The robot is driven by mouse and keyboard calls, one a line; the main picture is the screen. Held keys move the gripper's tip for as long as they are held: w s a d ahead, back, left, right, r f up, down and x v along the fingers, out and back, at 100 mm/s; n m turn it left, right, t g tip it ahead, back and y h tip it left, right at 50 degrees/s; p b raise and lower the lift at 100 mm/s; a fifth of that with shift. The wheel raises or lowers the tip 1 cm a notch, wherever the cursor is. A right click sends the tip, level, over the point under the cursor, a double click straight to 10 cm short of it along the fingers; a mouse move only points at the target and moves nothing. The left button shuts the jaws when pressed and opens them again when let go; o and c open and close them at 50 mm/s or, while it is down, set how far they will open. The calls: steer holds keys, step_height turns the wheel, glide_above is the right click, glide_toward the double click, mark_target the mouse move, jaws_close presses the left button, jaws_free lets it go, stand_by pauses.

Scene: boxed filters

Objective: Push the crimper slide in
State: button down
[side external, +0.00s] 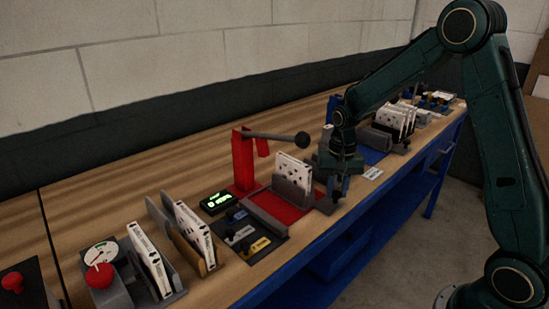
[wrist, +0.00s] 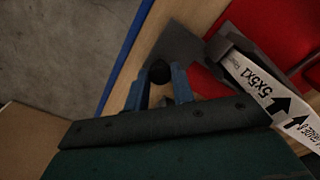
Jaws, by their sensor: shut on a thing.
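The crimper has a red post (side external: 243,160), a red base (side external: 272,207) and a lever ending in a black ball (side external: 302,140). Its grey slide (side external: 291,192) cradles a white filter box (side external: 293,168) standing upright. A grey plate (side external: 325,205) at the slide's right end lies near the bench's front edge. My gripper (side external: 339,192) points down over that plate. In the wrist view, my blue fingers (wrist: 161,78) are shut on a small black knob (wrist: 160,70) at the grey plate (wrist: 178,43). The box (wrist: 252,80), marked 5x5x1, stands beside them, right of the fingers.
A green-lit display (side external: 217,202) and small switches (side external: 240,232) stand left of the crimper. Several boxes (side external: 397,120) stand in a rack behind my gripper.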

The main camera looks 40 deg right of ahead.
steer(key=shift+a, duration=3.75)
steer(key=c, duration=1.2)
jaws_free()
steer(key=shift+o, duration=0.2)
steer(key=shift+d, duration=0.2)
